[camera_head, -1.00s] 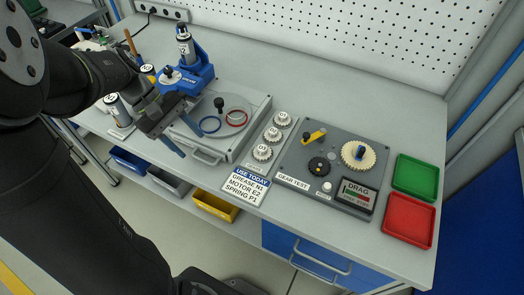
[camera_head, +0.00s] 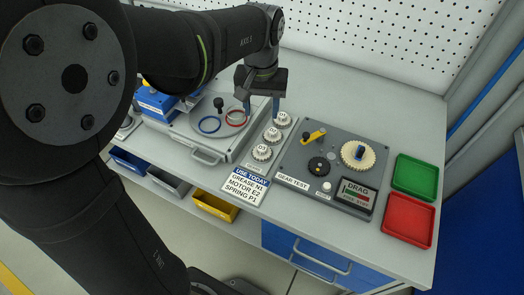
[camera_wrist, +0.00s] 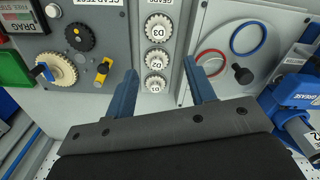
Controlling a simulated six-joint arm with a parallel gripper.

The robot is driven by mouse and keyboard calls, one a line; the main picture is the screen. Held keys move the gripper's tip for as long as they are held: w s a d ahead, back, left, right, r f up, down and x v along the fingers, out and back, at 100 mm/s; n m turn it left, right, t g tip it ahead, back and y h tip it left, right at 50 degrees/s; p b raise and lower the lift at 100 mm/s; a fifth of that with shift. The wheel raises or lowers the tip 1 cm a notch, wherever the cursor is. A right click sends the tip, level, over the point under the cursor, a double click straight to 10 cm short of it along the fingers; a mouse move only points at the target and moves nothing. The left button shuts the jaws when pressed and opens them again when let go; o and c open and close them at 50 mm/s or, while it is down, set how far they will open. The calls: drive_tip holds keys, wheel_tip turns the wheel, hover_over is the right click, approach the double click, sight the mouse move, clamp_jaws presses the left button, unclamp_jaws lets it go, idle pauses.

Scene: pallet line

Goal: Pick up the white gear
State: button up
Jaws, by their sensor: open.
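Three small white gears stand in a row on a narrow grey strip: the far gear (camera_head: 282,119), the middle gear (camera_head: 272,134) and the near gear (camera_head: 262,152). Each has a marked cap. In the wrist view the near gear (camera_wrist: 158,28), middle gear (camera_wrist: 156,60) and far gear (camera_wrist: 155,84) lie between the lines of my fingers. A larger cream-white gear (camera_head: 358,154) sits on the gear test board (camera_head: 300,168). My gripper (camera_head: 261,112) is open and empty, above the far end of the row; its fingers show in the wrist view (camera_wrist: 160,68).
Left of the row is a grey plate (camera_head: 228,138) with red and blue rings and a black knob. A sign (camera_head: 246,186) lies in front. A green tray (camera_head: 415,176) and a red tray (camera_head: 409,220) are at right. A pegboard (camera_head: 400,40) stands behind.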

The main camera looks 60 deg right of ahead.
sight(262, 148)
wheel_tip(262, 148, down, 15)
drive_tip(key=shift+s+r, duration=0.1)
drive_tip(key=shift+r, duration=0.05)
idle(0.4)
drive_tip(key=shift+c, duration=0.2)
drive_tip(key=c, duration=1)
